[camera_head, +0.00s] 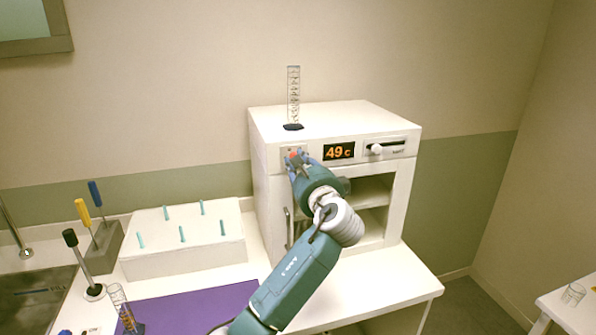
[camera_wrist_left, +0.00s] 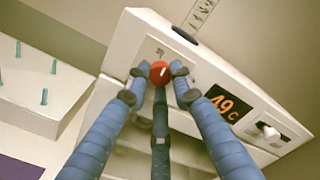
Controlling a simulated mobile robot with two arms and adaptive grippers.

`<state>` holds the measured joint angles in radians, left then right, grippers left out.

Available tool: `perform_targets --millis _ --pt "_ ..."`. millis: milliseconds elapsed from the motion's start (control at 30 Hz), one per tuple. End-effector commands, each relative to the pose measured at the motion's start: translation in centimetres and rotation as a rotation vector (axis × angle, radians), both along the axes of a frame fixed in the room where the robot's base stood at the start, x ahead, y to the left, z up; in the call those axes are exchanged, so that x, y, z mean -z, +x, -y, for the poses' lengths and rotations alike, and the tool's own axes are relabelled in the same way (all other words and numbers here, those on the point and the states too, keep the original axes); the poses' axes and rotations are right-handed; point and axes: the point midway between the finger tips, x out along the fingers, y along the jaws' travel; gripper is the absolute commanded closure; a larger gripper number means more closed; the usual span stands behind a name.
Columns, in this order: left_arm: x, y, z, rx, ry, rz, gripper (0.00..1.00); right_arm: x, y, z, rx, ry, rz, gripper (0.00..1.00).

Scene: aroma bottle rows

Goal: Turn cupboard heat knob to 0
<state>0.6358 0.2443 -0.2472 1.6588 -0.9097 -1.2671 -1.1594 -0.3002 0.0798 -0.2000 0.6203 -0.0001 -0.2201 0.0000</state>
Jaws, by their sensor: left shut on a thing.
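The white cupboard (camera_head: 345,118) stands on the counter with an open front. The red heat knob (camera_head: 292,154) is at the left end of its top panel. The knob (camera_wrist_left: 159,73) is clearer in the left wrist view, with a small pale mark on its face. The display (camera_head: 338,152) beside it reads 49 C. My left gripper (camera_head: 295,160) is shut on the knob, its three blue fingers (camera_wrist_left: 160,78) around it. The fingers partly hide the knob in the head view. My right gripper is not in view.
A slider (camera_head: 376,149) sits at the panel's right end. A graduated cylinder (camera_head: 293,95) stands on the cupboard. A white peg rack (camera_head: 190,255) is to the left, with a purple mat (camera_head: 190,310) before it. Beakers (camera_head: 573,293) stand on the right table.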

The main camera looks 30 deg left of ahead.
Motion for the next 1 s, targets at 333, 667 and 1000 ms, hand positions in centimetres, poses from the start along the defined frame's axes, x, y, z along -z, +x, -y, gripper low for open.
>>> perform_targets --millis 333,667,1000 --pt "0.9 0.1 0.2 0.001 -0.221 0.245 1.0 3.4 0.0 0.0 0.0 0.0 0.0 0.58" --pt "0.9 0.1 0.2 0.001 -0.425 0.482 1.0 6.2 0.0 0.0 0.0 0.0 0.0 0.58" --pt "0.8 0.1 0.2 -0.001 -0.635 0.728 1.0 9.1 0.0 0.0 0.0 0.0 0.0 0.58"
